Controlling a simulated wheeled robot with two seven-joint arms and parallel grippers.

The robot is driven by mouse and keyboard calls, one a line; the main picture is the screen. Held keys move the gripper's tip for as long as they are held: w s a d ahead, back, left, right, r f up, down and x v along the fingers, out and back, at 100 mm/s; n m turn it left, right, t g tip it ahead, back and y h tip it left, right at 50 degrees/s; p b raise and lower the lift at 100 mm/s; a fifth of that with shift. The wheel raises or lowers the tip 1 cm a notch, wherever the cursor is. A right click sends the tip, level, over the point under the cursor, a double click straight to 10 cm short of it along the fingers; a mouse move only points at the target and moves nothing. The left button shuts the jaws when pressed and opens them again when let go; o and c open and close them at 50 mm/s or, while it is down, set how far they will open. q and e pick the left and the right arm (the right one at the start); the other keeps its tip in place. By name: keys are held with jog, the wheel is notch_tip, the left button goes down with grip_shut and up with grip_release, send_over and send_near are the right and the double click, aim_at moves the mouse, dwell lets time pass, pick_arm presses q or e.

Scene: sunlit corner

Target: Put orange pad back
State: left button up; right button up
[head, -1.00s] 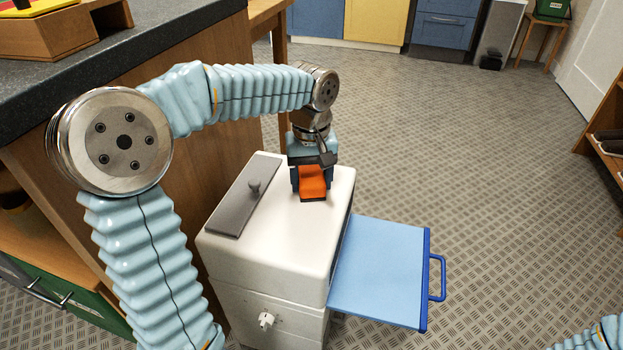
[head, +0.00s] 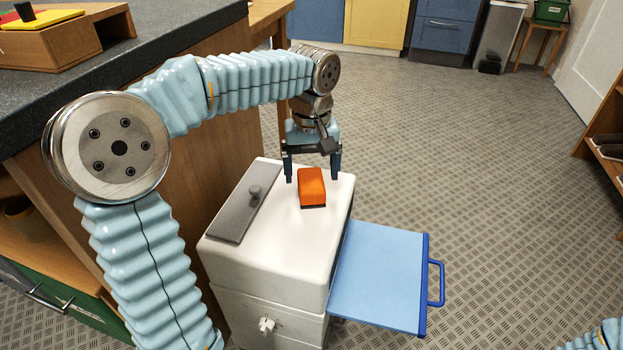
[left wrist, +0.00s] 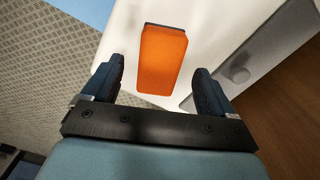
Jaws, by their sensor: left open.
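The orange pad (head: 312,186) is a small orange block with a dark underside. It lies on the white top of a cabinet (head: 285,248), to the right of a grey plate with a knob. My left gripper (head: 312,179) is open just behind and above the pad, with a finger toward each side and nothing between them. In the left wrist view, the pad (left wrist: 163,60) lies beyond the open fingertips (left wrist: 158,82), clear of both. My right gripper is out of view; only a bit of my right arm shows at the lower right.
The grey plate (head: 244,205) with its knob covers the left part of the cabinet top. A blue flat panel (head: 378,275) with a handle sticks out at the cabinet's right. The dark counter (head: 130,65) stands at the left. Open floor lies to the right.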

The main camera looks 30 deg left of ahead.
aim_at(311, 182)
pick_arm(q)
notch_tip(311, 182, up, 8)
jog(key=p, duration=0.1)
jog(key=shift+f, duration=0.15)
dwell(0.4)
